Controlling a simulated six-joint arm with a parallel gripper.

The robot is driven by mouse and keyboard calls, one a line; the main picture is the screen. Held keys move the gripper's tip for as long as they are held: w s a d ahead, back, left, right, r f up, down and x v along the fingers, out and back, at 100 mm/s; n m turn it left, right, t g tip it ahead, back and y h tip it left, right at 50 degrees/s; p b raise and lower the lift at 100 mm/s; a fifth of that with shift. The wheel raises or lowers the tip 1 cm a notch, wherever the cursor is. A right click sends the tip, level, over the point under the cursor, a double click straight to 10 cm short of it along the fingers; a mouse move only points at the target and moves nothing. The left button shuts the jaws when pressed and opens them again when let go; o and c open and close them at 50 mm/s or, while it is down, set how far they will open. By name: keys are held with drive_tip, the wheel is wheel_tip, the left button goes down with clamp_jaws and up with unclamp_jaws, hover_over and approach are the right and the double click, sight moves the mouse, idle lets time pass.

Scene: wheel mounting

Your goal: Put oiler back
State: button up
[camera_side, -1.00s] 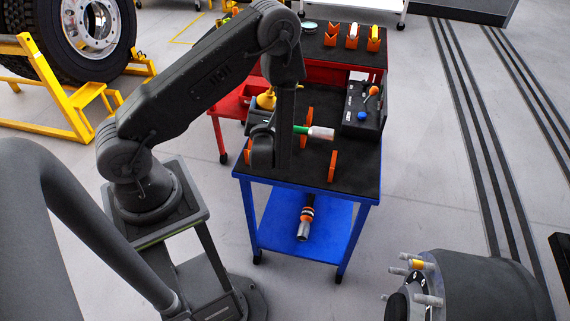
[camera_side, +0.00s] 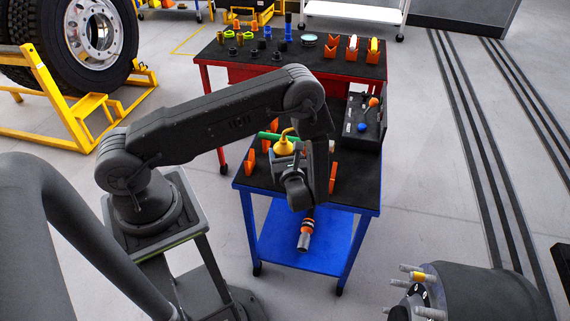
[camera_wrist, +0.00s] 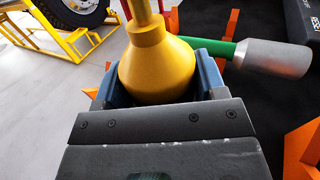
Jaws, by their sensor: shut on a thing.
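The oiler (camera_side: 284,147) is a yellow can with a thin spout. It stands out above my gripper (camera_side: 287,156) over the black top of the blue cart (camera_side: 350,190). In the wrist view the oiler (camera_wrist: 157,65) fills the middle, with a blue jaw of my gripper (camera_wrist: 158,88) on each side. My gripper is shut on the oiler's body. The oiler's lower part is hidden by my gripper. A green-handled tool with a grey metal end (camera_wrist: 275,57) lies behind it to the right.
Orange holders (camera_side: 333,177) stand on the cart top around my gripper. A black box with orange and blue knobs (camera_side: 362,122) is at its right. Behind is a red table (camera_side: 290,70) with several small parts and orange holders. The cart's lower shelf holds a tool (camera_side: 304,235).

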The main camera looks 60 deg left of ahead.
drive_tip(key=shift+w+d+f, duration=0.1)
drive_tip(key=shift+w+f, duration=0.05)
drive_tip(key=shift+f, duration=1.9)
drive_tip(key=shift+f, duration=0.15)
drive_tip(key=o, duration=1.2)
